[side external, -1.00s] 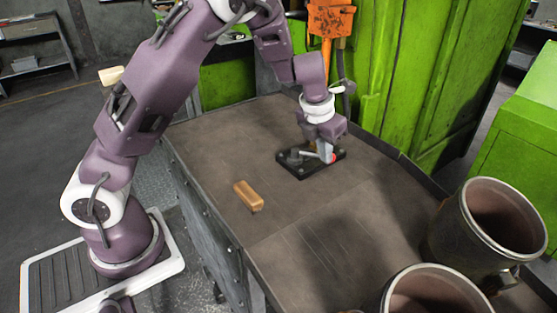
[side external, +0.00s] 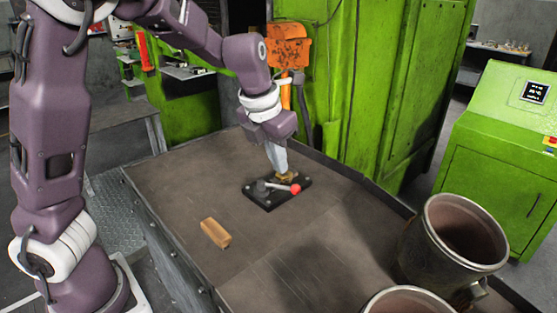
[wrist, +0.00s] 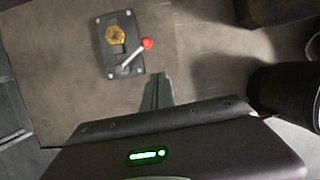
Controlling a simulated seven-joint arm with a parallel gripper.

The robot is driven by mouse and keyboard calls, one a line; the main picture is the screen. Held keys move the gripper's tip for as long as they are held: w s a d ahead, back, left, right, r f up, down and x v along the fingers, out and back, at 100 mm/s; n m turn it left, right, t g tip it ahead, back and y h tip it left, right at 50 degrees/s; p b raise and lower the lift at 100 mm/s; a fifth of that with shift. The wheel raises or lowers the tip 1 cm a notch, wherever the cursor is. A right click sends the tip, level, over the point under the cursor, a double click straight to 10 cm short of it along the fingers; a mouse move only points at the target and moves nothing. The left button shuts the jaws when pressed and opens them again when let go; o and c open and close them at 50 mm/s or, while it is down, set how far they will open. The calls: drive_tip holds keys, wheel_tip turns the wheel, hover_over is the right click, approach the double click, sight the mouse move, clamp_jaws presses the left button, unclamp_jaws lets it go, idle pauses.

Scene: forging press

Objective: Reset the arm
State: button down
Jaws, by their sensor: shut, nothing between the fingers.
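A black plate (side external: 262,200) lies on the brown worktable, with a small brass hex fitting and a grey lever with a red knob (side external: 296,189). The lever points right towards the plate's edge in the side view. My gripper (side external: 280,170) hangs above the plate, fingers pointing down, shut and empty. In the wrist view the closed fingers (wrist: 158,82) show below the plate (wrist: 107,57), apart from the lever and its red knob (wrist: 147,43). The brass fitting (wrist: 115,34) is clear there; in the side view it is partly behind the fingers.
A small wooden block (side external: 215,233) lies on the worktable (side external: 290,250), left of the plate. Two metal bins (side external: 410,245) (side external: 385,303) stand at the right. A green machine (side external: 385,90) and an orange box (side external: 288,48) stand behind the table. The table's middle is clear.

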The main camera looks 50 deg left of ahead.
drive_tip(key=s+d+r+n+t, duration=0.1)
drive_tip(key=s+r+n, duration=0.2)
drive_tip(key=s+n, duration=0.9)
drive_tip(key=s+d+r+n+t, duration=0.1)
drive_tip(key=s+r+n, duration=0.2)
drive_tip(key=s+n, duration=1)
drive_tip(key=n, duration=1)
drive_tip(key=shift+s, duration=0.2)
